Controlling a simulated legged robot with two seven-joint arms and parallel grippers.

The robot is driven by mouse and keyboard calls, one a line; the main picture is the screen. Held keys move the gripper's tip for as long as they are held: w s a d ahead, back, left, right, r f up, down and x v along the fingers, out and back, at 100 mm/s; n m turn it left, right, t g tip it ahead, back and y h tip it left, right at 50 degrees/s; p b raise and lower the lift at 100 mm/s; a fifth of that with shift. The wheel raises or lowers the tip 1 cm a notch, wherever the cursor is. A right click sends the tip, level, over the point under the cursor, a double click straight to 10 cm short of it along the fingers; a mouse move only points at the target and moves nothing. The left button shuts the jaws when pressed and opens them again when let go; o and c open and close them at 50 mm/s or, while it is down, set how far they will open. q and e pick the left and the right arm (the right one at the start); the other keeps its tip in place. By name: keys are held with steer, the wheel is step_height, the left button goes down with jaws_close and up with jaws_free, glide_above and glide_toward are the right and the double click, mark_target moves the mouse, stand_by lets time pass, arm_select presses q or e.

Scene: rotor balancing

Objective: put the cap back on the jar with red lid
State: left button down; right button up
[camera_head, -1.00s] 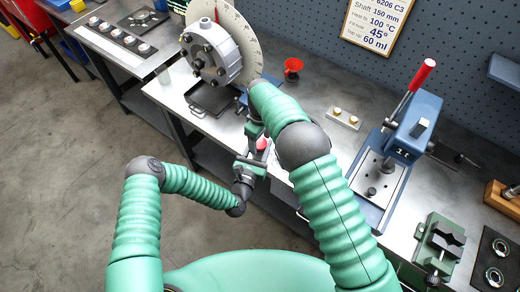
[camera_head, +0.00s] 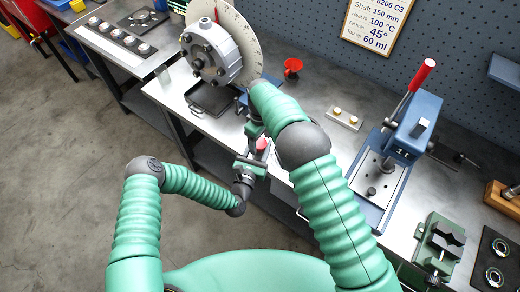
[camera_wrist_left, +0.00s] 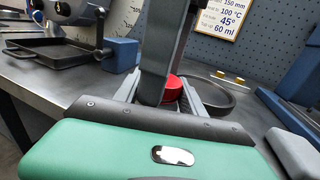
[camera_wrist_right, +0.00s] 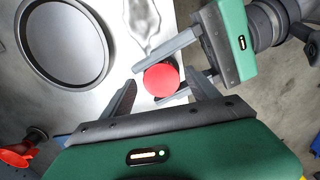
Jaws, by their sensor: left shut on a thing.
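A round red cap (camera_wrist_right: 161,79) sits between the grey fingers of my left gripper (camera_wrist_right: 148,86), which is shut on it. The cap also shows small in the head view (camera_head: 262,144) and partly in the left wrist view (camera_wrist_left: 172,88). Whether a jar body is under the cap is hidden. A clear, shiny shape (camera_wrist_right: 146,25) shows beside it in the right wrist view; I cannot tell if it is glass. My right gripper (camera_wrist_right: 161,76) is open, its fingers spread on both sides of the cap's place in its view; contact cannot be told.
A round dark pan (camera_wrist_right: 66,43) lies on the bench close by. A red funnel (camera_head: 292,66) stands behind, and a blue press with a red handle (camera_head: 412,115) stands to the right. The disc rotor (camera_head: 214,48) is at the back left. Bench edge runs below the grippers.

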steer(key=shift+r, duration=2.65)
steer(key=shift+c, duration=1.3)
step_height(320, 180, up, 3)
steer(key=shift+s+a+f, duration=0.1)
step_height(320, 180, down, 8)
steer(key=shift+f, duration=0.1)
